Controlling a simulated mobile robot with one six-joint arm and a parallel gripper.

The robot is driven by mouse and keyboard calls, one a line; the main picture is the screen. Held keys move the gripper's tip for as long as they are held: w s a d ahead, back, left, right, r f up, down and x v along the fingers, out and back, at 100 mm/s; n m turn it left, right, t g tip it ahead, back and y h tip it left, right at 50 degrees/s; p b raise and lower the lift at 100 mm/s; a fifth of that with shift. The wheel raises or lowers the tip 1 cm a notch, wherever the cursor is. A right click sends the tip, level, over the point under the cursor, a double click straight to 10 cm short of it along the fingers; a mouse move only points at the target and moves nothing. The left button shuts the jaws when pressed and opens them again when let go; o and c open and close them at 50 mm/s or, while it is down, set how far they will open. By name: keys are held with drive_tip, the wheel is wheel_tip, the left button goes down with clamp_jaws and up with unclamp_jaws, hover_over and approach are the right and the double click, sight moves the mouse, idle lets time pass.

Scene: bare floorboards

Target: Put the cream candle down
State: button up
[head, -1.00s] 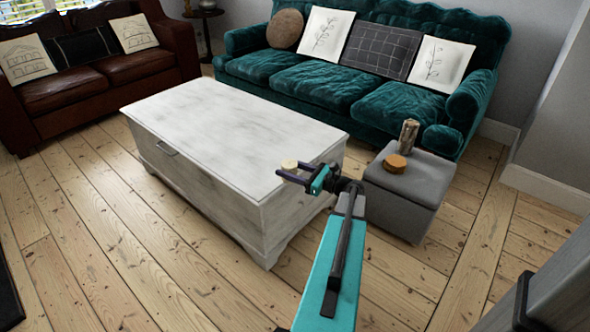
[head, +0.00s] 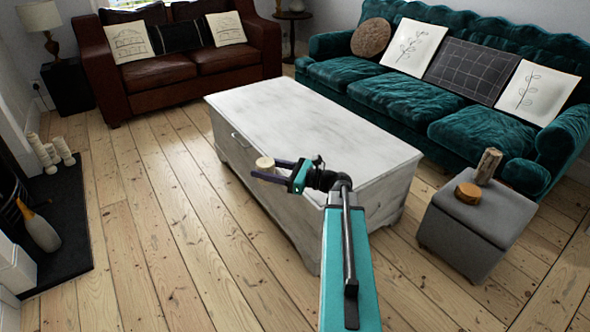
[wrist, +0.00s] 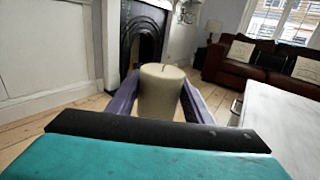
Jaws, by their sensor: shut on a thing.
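The cream candle (head: 265,164) is a short, pale cylinder held upright between the fingertips of my gripper (head: 269,171). In the wrist view the candle (wrist: 160,92) stands between the two purple fingers, its dark wick showing on top. My gripper is shut on it. In the head view the candle appears in front of the near long side of the white chest table (head: 300,115). How high it is above the floor I cannot tell exactly.
A grey ottoman (head: 470,225) at right bears a round wooden piece (head: 468,192) and a log-like cylinder (head: 487,166). A green sofa (head: 400,95) and brown leather sofa (head: 170,70) stand behind. At left, a dark hearth (head: 60,235) holds several pale candles (head: 50,152). Floorboards between are clear.

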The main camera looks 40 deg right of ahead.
drive_tip(key=a+r+n+g+y, duration=0.2)
drive_tip(key=a+r, duration=0.1)
drive_tip(key=a, duration=1)
drive_tip(key=w+a+r+n+g+y, duration=0.1)
drive_tip(key=a+r+n+g+y, duration=0.1)
drive_tip(key=a, duration=1.2)
drive_tip(key=shift+w+r+y, duration=0.3)
drive_tip(key=shift+r+y, duration=0.1)
drive_tip(key=shift+r, duration=0.4)
drive_tip(key=shift+s, duration=0.15)
